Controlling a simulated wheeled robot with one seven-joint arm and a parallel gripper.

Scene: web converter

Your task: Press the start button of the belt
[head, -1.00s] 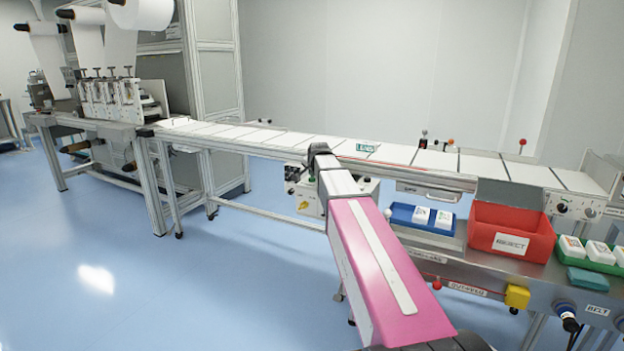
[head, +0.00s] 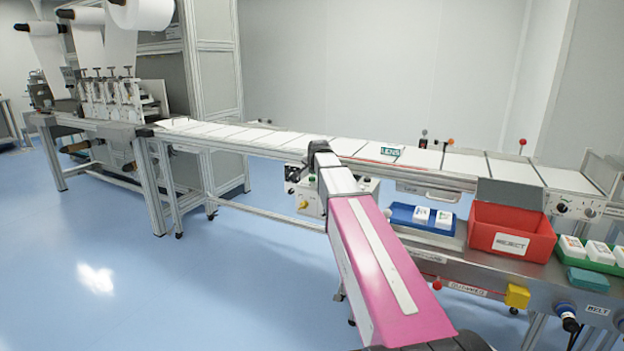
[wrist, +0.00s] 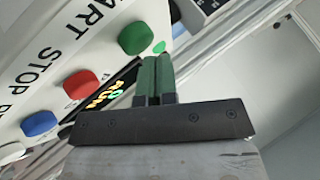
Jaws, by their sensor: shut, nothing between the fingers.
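In the wrist view a white control panel carries a green button (wrist: 145,37) near the letters "ART", a red button (wrist: 82,84) by "STOP" and a blue button (wrist: 40,123). My gripper (wrist: 155,62) is shut and empty, its green fingertips just beside the green button. I cannot tell whether they touch it. A small lit display (wrist: 100,95) with yellow-green letters is partly hidden behind my gripper. In the head view the control box (head: 306,203) is partly hidden by my arm, and my fingers are hidden. The belt (head: 345,147) carries white sheets and a small labelled card (head: 390,151).
A blue tray (head: 402,214) with white packs, a red REJECT bin (head: 490,238) and a green tray (head: 608,265) stand right of my arm. A yellow block (head: 517,296) sits on the front edge. Blue floor (head: 150,275) at left is clear.

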